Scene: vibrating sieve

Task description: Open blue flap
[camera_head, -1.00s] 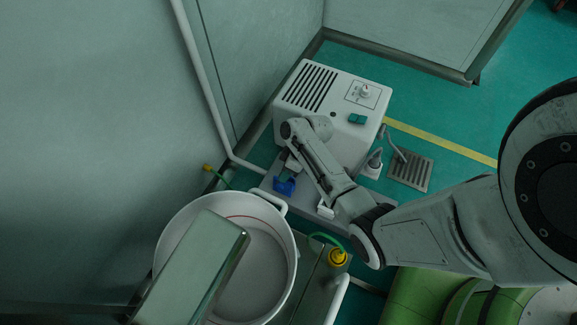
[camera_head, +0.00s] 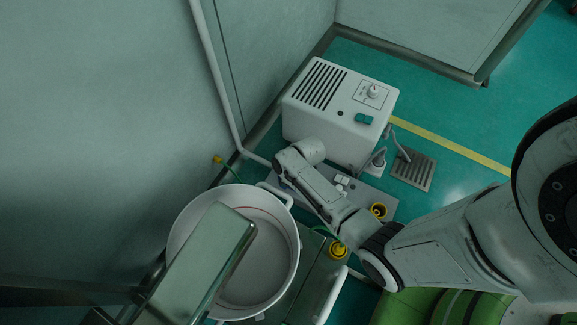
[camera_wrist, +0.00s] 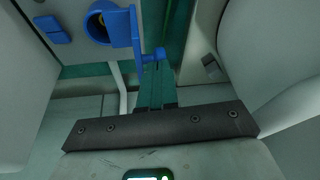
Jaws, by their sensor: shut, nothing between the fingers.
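In the head view my arm hides the flap and my fingers.
A white machine box (camera_head: 335,112) stands against the back wall. A large white bowl (camera_head: 262,282) is at the front left. A yellow-ringed socket (camera_head: 379,210) sits right of my forearm. A floor drain (camera_head: 413,170) and open floor lie to the right.

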